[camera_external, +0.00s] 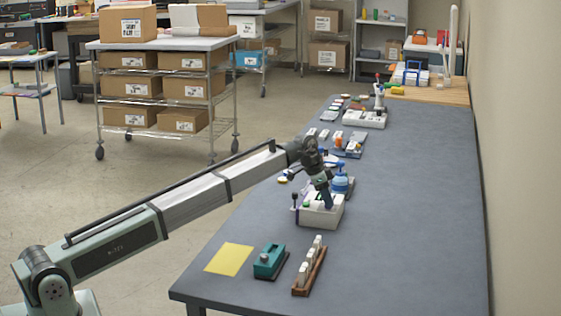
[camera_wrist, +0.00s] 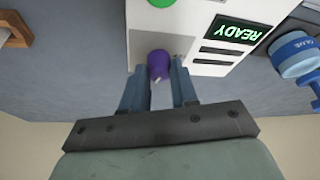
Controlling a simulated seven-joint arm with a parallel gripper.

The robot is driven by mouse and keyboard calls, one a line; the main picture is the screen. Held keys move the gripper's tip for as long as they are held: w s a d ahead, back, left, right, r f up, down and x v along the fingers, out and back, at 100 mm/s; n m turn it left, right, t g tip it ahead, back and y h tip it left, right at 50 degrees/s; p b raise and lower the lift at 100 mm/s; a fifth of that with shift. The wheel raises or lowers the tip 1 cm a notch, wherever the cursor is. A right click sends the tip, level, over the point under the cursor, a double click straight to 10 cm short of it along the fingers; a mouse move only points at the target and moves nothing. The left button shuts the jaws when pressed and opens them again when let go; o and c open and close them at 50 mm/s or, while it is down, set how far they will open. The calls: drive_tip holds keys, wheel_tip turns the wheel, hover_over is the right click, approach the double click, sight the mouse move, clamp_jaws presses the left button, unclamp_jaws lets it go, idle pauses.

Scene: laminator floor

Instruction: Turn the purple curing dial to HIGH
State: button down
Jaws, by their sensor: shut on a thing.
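The purple curing dial (camera_wrist: 159,64) sits on the top face of a white control box (camera_wrist: 200,22), near its edge, in the wrist view. A light pointer mark shows on the dial's near side; I cannot read any HIGH label. My gripper (camera_wrist: 160,72) is shut on the dial, with one blue-grey finger on each side of it. A display reading READY (camera_wrist: 238,32) and several dark slots are on the same box. In the external view the box (camera_external: 318,214) stands on the grey table and my gripper (camera_external: 327,200) reaches down to it; the dial is hidden there.
A blue glue bottle (camera_wrist: 294,56) stands beside the box, also seen in the external view (camera_external: 341,184). A teal device (camera_external: 269,261), a wooden rack (camera_external: 309,268) and a yellow sheet (camera_external: 230,259) lie nearer. The table's right side is clear.

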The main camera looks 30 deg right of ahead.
drive_tip(key=shift+m, duration=0.6)
drive_tip(key=c, duration=0.9)
unclamp_jaws()
drive_tip(key=v, duration=1.3)
drive_tip(key=shift+w+r, duration=0.3)
drive_tip(key=shift+r, duration=0.1)
